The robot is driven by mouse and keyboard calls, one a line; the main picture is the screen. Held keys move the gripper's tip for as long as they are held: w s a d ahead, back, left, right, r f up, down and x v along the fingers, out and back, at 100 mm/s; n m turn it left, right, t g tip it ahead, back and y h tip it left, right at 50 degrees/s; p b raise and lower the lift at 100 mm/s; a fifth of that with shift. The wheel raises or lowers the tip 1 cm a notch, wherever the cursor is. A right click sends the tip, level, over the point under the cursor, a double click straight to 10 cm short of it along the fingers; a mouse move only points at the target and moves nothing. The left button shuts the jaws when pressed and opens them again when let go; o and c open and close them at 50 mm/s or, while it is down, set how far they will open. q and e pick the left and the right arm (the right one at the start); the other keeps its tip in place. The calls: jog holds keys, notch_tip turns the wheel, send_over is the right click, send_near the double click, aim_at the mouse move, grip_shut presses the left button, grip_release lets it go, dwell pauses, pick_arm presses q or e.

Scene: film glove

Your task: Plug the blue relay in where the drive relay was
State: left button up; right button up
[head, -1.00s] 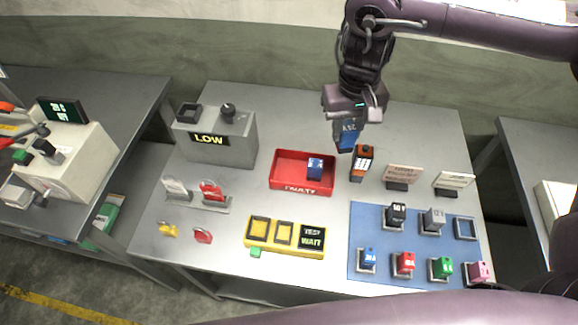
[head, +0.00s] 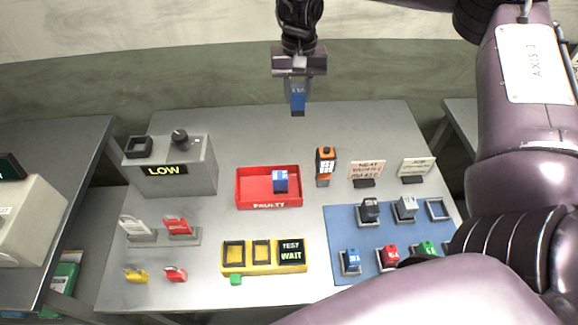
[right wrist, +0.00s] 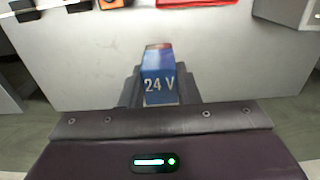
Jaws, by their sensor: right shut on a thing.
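My right gripper (head: 298,80) is shut on a blue relay (head: 298,98) and holds it in the air above the table's back edge. In the right wrist view the held relay (right wrist: 159,80) has a "24 V" label and points away from me. Another blue relay (head: 280,181) lies in the red tray (head: 253,202) marked FAULTY. A grey box (head: 190,182) with a LOW display stands at the left; a dark square socket (head: 138,147) that looks empty and a knob (head: 180,137) are on its top. My left gripper is not in view.
A yellow tester (head: 265,267) reads TEST WAIT. An orange meter (head: 325,165) stands right of the tray. Several relays stand on a blue mat (head: 375,232) with an empty square holder (head: 438,209). Red and yellow padlocks lie front left. My arm hides the front right.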

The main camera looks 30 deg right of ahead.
jog(key=shift+f+b, duration=2.5)
jog(key=shift+f, duration=7.2)
jog(key=shift+s, duration=0.1)
jog(key=o, duration=1)
jog(key=shift+f, duration=0.1)
notch_tip(320, 180, up, 12)
jog(key=p, duration=0.3)
jog(key=shift+r, duration=0.2)
